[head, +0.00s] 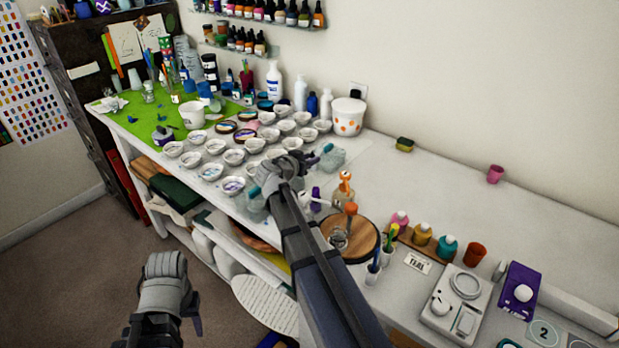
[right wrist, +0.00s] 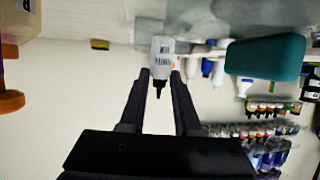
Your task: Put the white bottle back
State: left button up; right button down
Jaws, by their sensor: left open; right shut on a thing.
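A small white bottle (right wrist: 162,58) with dark lettering and a black nozzle sits between the fingertips of my right gripper (right wrist: 160,78) in the right wrist view. That view is upside down, with the table at the top and the nozzle toward the bottom. In the head view my right gripper (head: 312,158) is over the table's front part, beside the rows of small cups; I cannot make out the held bottle there. My left gripper (head: 190,312) is open and empty over the floor, in front of the table.
Several white bottles (head: 300,93) and a white tub (head: 348,117) with orange dots stand at the back. Many small cups (head: 233,157) fill the middle. A round wooden board (head: 360,240), a scale (head: 455,300) and coloured bottles (head: 423,234) are at right. The back right table is mostly clear.

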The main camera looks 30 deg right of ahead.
jog(key=shift+f, duration=0.1)
notch_tip(320, 180, down, 4)
jog(key=b, duration=0.3)
jog(key=shift+r, duration=0.2)
jog(key=shift+f+b, duration=0.15)
jog(key=shift+b, duration=0.25)
jog(key=c, duration=0.6)
grip_release()
